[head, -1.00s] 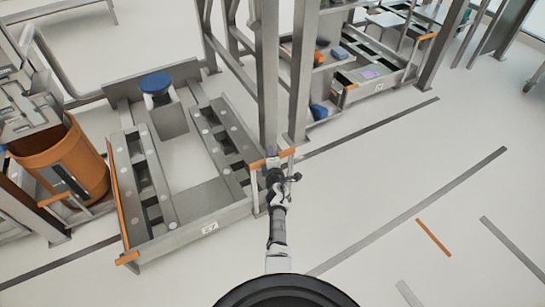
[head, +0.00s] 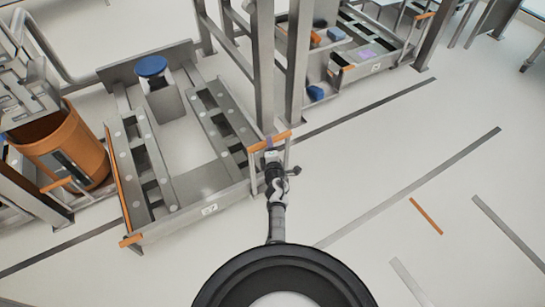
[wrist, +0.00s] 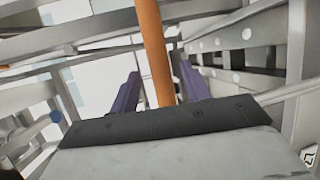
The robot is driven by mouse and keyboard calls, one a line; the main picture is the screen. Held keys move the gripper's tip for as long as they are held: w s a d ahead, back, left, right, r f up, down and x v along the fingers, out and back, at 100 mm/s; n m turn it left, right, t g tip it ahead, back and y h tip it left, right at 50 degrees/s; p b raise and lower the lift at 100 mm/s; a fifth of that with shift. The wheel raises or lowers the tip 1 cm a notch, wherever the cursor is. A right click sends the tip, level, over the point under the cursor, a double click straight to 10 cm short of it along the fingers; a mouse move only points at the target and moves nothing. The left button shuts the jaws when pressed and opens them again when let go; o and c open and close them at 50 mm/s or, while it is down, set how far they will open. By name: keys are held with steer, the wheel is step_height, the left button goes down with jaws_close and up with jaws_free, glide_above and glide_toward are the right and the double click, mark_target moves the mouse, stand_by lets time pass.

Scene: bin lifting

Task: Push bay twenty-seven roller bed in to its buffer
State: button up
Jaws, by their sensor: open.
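The roller bed (head: 222,200) is a grey metal drawer-like frame at left in the head view, with two rails of rollers and a small front label (head: 209,209) that appears to read 27. It stands out over the floor tape. An orange handle bar (head: 257,146) rises at its right front corner. My gripper (head: 269,143) is at this handle. In the wrist view the orange bar (wrist: 152,45) passes between my two purple fingers (wrist: 160,92), with gaps at the sides. The gripper is open around the bar, not clamped on it.
A blue-topped object (head: 151,68) stands at the bed's back. An orange bin (head: 75,150) is close on the left. A grey upright post (head: 263,75) rises just behind the handle. Another bay (head: 365,60) stands at back right.

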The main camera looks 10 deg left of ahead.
steer(key=p+v, duration=0.2)
steer(key=v, duration=0.6)
